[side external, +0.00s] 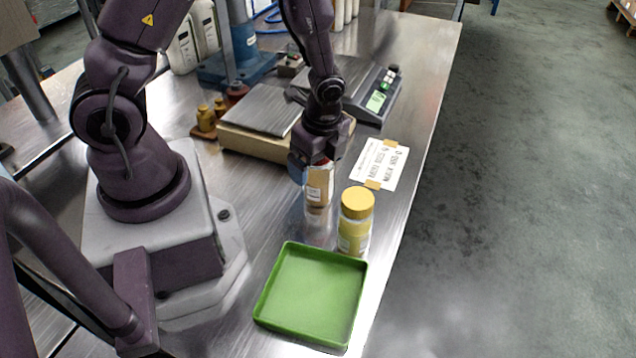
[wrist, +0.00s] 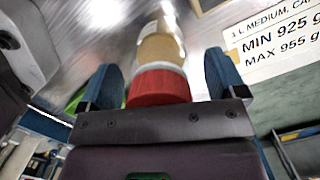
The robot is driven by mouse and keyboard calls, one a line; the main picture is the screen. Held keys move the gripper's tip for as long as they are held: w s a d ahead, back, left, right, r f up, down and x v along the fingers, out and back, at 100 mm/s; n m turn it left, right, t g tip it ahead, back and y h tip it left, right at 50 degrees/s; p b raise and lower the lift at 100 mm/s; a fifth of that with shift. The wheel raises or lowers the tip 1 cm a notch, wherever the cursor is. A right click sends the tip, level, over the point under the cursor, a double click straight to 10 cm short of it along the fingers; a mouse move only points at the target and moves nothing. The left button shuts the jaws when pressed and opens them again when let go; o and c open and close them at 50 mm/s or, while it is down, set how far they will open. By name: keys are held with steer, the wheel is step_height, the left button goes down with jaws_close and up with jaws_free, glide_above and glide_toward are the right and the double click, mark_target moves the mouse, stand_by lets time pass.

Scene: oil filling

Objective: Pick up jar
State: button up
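A jar (side external: 318,188) with a brownish-amber body stands below my gripper (side external: 311,168) in the side view. Its top is hidden there by the fingers. In the wrist view the same jar shows a red lid (wrist: 160,86) and an amber body (wrist: 160,45). The two blue fingers of my gripper (wrist: 164,82) are on either side of the red lid, with a visible gap on each side. My gripper is open around the lid. A second jar with a yellow lid (side external: 357,203) stands upright just to the right.
A green tray (side external: 262,300) lies in front of the jars near the table edge. A scale with a metal plate (side external: 262,106) stands behind, with another scale (side external: 378,98) beyond it. A printed card (side external: 385,163) is taped to the table at right.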

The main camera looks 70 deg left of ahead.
steer(key=c, duration=1.2)
steer(key=shift+c, duration=0.2)
steer(key=shift+r, duration=0.1)
